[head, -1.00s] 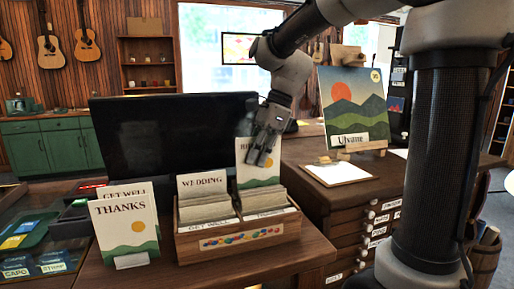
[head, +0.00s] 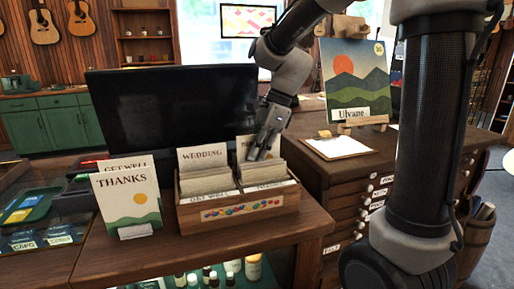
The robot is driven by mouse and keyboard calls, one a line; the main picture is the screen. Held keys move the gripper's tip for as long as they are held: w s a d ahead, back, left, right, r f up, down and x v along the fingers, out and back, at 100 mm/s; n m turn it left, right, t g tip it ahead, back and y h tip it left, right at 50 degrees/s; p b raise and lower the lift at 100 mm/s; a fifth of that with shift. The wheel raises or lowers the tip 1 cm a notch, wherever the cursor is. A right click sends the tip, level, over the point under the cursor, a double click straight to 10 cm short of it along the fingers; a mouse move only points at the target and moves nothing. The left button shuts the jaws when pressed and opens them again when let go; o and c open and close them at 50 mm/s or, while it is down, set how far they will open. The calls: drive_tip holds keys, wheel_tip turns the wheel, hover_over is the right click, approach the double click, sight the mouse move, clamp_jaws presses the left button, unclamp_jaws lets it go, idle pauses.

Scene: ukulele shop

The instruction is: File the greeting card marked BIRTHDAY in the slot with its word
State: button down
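The wooden card box (head: 240,211) has several slots and stands on the counter. A cream card (head: 243,146) is upright in its back right slot, its lower part hidden by the box. Only the first letter of its word shows, apparently a B; my gripper covers the rest. My gripper (head: 257,154) is at this card's top right and looks shut on it. A WEDDING card (head: 203,158) stands in the back left slot.
A THANKS card (head: 126,195) stands in a holder left of the box, with a GET WELL card (head: 124,163) behind it. A dark monitor (head: 160,110) stands behind the box. A drawer cabinet with a clipboard (head: 338,147) and an Ulvane picture (head: 355,80) is at right.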

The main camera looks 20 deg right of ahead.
drive_tip(key=shift+f, duration=0.1)
drive_tip(key=c, duration=1.6)
unclamp_jaws()
drive_tip(key=shift+o, duration=0.2)
drive_tip(key=v, duration=1.2)
drive_tip(key=s+d+f+n+t+h, duration=0.2)
drive_tip(key=s+d+n, duration=0.3)
drive_tip(key=s+n, duration=0.4)
drive_tip(key=s+d+f+n+t+h, duration=0.2)
drive_tip(key=s+d+f+n, duration=0.3)
drive_tip(key=s+n, duration=0.4)
drive_tip(key=shift+s+d+f+h, duration=0.3)
drive_tip(key=shift+s+d, duration=0.05)
drive_tip(key=shift+s, duration=0.05)
